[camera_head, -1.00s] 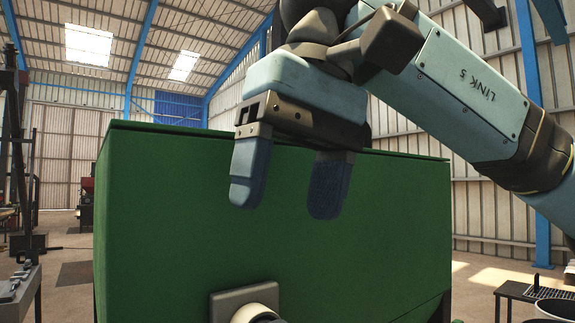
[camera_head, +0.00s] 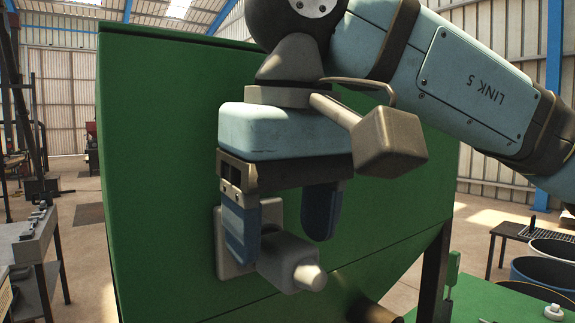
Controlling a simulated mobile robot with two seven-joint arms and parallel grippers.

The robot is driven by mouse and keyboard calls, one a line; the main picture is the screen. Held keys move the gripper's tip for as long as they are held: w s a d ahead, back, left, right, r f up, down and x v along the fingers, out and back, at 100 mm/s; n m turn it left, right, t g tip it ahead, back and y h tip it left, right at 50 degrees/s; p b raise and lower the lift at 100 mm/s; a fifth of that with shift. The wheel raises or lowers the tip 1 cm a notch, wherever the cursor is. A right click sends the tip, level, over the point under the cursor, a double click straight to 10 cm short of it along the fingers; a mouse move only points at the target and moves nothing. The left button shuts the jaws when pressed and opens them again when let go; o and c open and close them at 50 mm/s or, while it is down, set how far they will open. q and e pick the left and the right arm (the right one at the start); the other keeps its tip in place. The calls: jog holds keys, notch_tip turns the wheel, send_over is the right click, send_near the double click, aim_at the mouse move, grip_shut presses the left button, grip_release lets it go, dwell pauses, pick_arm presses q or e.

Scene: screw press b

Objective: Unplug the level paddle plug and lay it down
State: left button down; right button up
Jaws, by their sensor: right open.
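The level paddle plug (camera_head: 291,263) is a pale grey block with a round stub at its near end. My right gripper (camera_head: 281,246) is open and points down over the plug. Its left finger hangs in front of the plate, by the plug's left side. Its right finger is to the right, above and beside the plug. The left finger hides part of the plate and plug; I cannot tell if either finger touches. My left gripper is not in view.
A green table (camera_head: 500,303) is at the lower right, with a small white part (camera_head: 554,312) on it. Dark drums (camera_head: 545,275) stand behind it. A grey bench (camera_head: 35,240) is at the left. A brown pipe end (camera_head: 375,310) sticks out below the hopper.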

aim_at(307, 260)
jog(key=shift+w+f, duration=0.1)
jog(key=shift+f, duration=0.65)
jog(key=c, duration=1.1)
jog(key=shift+s+d, duration=0.55)
jog(key=shift+s, duration=0.3)
jog(key=shift+s, duration=0.1)
jog(key=shift+s+d+b, duration=0.3)
jog(key=shift+s, duration=0.1)
